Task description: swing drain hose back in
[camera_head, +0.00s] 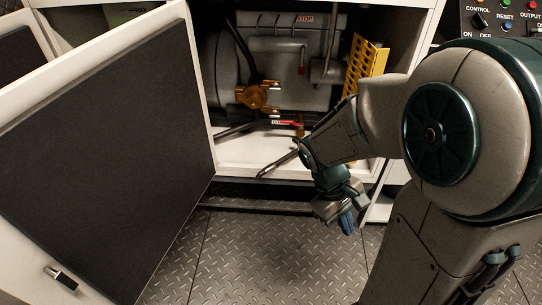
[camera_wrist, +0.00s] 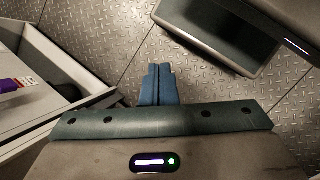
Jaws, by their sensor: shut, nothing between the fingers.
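A thin dark hose (camera_head: 278,163) lies at the front of the open cabinet bay, its near end close to the white sill; it looks like the drain hose. Its far end runs up behind my forearm and is partly hidden. My gripper (camera_head: 347,222) is outside the bay, low over the floor plates, to the right of the hose and apart from it. Its blue fingers point down and are closed together with nothing between them. The fingers also show in the wrist view (camera_wrist: 158,85) against the floor, with no hose there.
A large door (camera_head: 95,140) with a dark panel stands open on the left. Inside the bay are a brass valve (camera_head: 258,96), a red handle (camera_head: 286,123) and a yellow perforated bracket (camera_head: 364,68). The tread-plate floor (camera_head: 250,255) in front is clear.

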